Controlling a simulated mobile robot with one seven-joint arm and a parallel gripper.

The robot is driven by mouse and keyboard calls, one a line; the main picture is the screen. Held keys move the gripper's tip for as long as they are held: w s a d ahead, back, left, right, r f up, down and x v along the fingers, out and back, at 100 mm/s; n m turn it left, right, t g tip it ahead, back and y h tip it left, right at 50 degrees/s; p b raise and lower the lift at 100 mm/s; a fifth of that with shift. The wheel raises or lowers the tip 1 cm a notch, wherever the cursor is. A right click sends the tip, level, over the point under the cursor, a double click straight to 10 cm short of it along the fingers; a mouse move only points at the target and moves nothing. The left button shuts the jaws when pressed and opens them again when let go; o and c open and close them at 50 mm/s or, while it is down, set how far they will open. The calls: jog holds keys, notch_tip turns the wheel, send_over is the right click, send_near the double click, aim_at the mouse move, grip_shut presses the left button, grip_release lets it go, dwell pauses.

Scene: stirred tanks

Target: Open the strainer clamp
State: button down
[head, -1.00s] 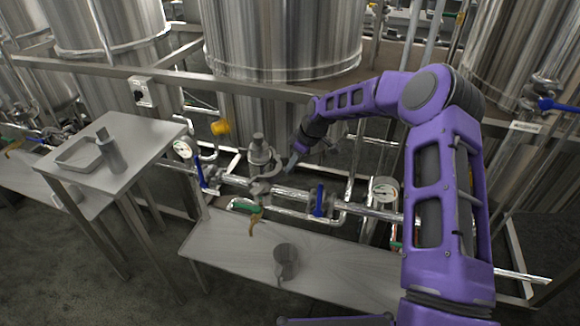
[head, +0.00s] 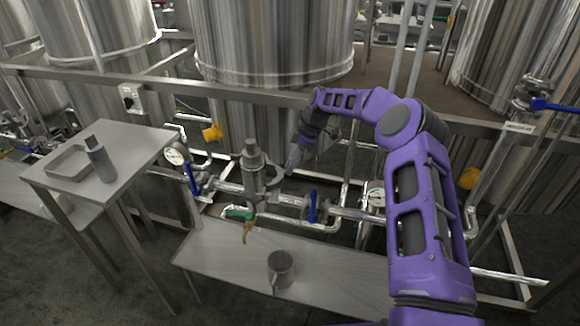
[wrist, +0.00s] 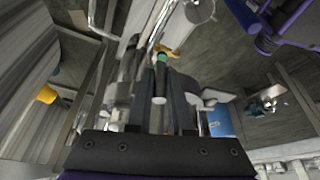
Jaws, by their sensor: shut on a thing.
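The grey metal strainer (head: 251,158) stands upright on the pipe line behind the low bench in the head view. The strainer clamp is too small to make out clearly there. My gripper (head: 291,164) is just right of the strainer, pointing down and left. In the wrist view, my gripper (wrist: 160,78) has its dark fingers close around a slim grey bar (wrist: 159,98), which I take to be the clamp's handle. The fingers hide part of it. Whether the clamp is open or closed I cannot tell.
A metal cup (head: 281,270) stands on the low bench (head: 215,262). A pressure gauge (head: 175,154) is at left. A side table (head: 133,150) holds a tray and a bottle.

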jog(key=shift+w+d+n, duration=0.15)
jog(key=shift+w+n, duration=0.3)
jog(key=shift+n, duration=0.25)
jog(key=shift+w+g, duration=0.1)
jog(key=shift+g, duration=0.2)
jog(key=c, duration=0.8)
grip_release()
jog(key=shift+c, duration=0.2)
jog(key=p+v, duration=0.2)
jog(key=v, duration=1.5)
jog(key=shift+r, duration=0.2)
